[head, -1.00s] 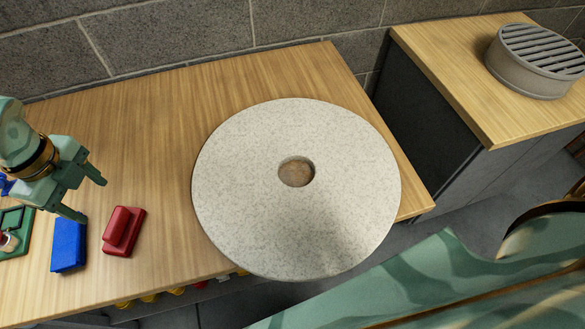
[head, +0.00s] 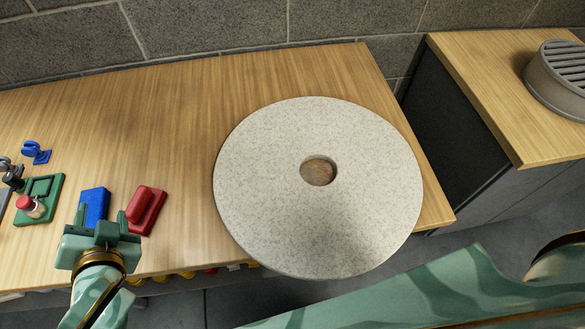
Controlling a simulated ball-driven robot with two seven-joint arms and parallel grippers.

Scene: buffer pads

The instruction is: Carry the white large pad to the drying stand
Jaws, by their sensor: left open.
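The white large pad (head: 270,170) is a speckled off-white disc with a round hole in its middle. It lies flat on the wooden bench, its front edge reaching over the bench's front edge. My left gripper (head: 108,218) is open at the bench's front left, clear of the pad, with its fingers close to a blue block and a red block. The drying stand (head: 562,85), a round grey stand with a slatted top, is on the right-hand counter, cut by the frame's edge. My right gripper is not in view; part of my green arm crosses the lower right.
The blue block (head: 95,203) and red block (head: 146,209) lie left of the pad. A gap separates the bench from the right counter (head: 480,85). The bench behind the pad is clear.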

